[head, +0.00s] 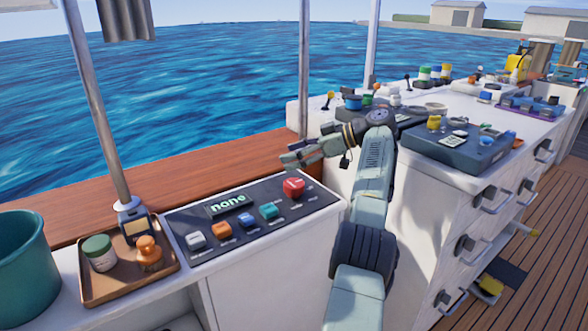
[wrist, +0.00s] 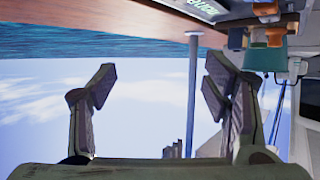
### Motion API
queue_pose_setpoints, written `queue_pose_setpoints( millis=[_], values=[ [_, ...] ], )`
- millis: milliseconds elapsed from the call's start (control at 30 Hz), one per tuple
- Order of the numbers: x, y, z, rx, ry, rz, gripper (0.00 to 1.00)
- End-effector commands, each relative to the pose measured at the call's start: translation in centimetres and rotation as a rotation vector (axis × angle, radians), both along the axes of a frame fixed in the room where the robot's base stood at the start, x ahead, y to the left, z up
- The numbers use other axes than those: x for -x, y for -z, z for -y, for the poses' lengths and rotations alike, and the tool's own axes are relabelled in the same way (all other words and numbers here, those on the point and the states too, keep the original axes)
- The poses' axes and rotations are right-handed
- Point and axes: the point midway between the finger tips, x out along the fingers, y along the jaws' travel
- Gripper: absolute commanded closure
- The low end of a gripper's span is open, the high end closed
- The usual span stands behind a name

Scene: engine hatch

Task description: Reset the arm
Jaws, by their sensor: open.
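My gripper (head: 288,158) is open and empty. It is held out to the left at the end of my bent arm, above the far right part of a dark button panel. In the wrist view, my gripper (wrist: 160,85) has its fingers spread with only sky, water and a post between and beyond them. The panel (head: 185,222) has a small display reading "none" (head: 229,204). A large red button (head: 293,187) sits at its right end, below and apart from the fingers. The wrist view is upside down.
White, orange, blue and teal buttons (head: 247,220) line the panel. A brown tray (head: 92,298) holds a green-lidded jar (head: 99,252) and an orange bottle (head: 149,254). A teal bucket (head: 22,268) stands left. A cluttered white counter (head: 462,175) is right. Metal posts rise along the rail.

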Motion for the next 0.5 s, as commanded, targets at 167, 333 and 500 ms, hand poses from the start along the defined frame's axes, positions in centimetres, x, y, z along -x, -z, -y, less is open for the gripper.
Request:
queue_pose_setpoints(
  millis=[167,333,500],
  values=[
    [0.02,-0.90,-0.01,0.000,0.000,-0.001,0.31],
    [0.01,-0.89,0.00,0.000,0.000,-0.001,0.31],
    [-0.35,-0.72,-0.62,0.011,0.009,0.003,0.31]
  ],
)
